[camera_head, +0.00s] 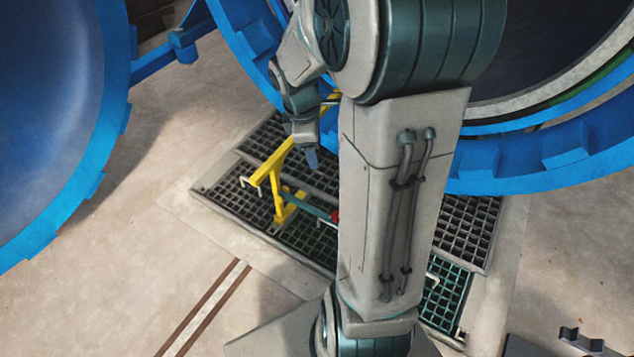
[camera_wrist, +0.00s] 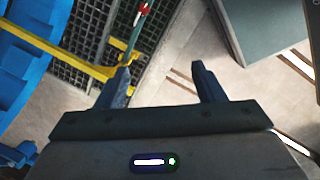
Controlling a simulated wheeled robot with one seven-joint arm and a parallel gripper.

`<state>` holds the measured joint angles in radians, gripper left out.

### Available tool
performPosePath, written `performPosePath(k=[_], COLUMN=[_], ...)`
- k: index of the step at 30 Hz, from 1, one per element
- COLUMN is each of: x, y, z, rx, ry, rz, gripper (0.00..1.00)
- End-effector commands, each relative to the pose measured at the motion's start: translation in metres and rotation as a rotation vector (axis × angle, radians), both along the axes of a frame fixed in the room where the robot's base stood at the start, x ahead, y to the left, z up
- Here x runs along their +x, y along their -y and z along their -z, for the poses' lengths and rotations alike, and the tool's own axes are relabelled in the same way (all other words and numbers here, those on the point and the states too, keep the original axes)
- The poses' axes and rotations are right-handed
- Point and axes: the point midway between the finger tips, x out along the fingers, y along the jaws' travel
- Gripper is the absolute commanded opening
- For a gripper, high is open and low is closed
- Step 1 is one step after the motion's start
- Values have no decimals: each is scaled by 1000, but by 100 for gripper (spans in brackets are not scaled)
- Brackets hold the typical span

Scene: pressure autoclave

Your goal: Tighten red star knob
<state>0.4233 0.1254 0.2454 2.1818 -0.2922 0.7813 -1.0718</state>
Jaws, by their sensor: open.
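A small red part (camera_head: 335,216), which may be the red star knob, shows at the end of a green bar (camera_head: 310,205) in the head view, partly hidden behind my arm. In the wrist view a red part (camera_wrist: 144,9) sits near the top edge on a green and white bar; its star shape cannot be made out. My gripper (camera_wrist: 161,72) is open, with nothing between its fingers. In the head view my gripper (camera_head: 312,158) hangs close to the yellow frame (camera_head: 268,172), apart from the red part.
The yellow frame (camera_wrist: 85,65) passes close to the left finger in the wrist view. Large blue flanged rings (camera_head: 570,155) and a blue door (camera_head: 50,130) flank the space. A dark floor grating (camera_head: 225,197) lies below. Concrete floor (camera_head: 130,220) is open at the left.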

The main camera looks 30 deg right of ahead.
Motion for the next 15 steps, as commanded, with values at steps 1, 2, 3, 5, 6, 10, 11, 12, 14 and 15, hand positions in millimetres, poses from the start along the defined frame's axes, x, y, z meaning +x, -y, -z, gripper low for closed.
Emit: performPosePath(k=[1,2,3,5,6,10,11,12,14,15], x=[9,15,22,31,37,53,55,58,62,64], y=[13,20,30,44,53,82,88,97,107,113], z=[44,60,82,116,139,213,229,249,276,292], rx=[5,7,12,24,34,73,82,94,109,117], ry=[-37,-56,-79,-109,-126,-162,-166,-169,-169,-166], rz=[-82,-143,-223,-343,-421,-674,-727,-794,-887,-942], gripper=[62,62,62,62,62,62,62,62,62,62])
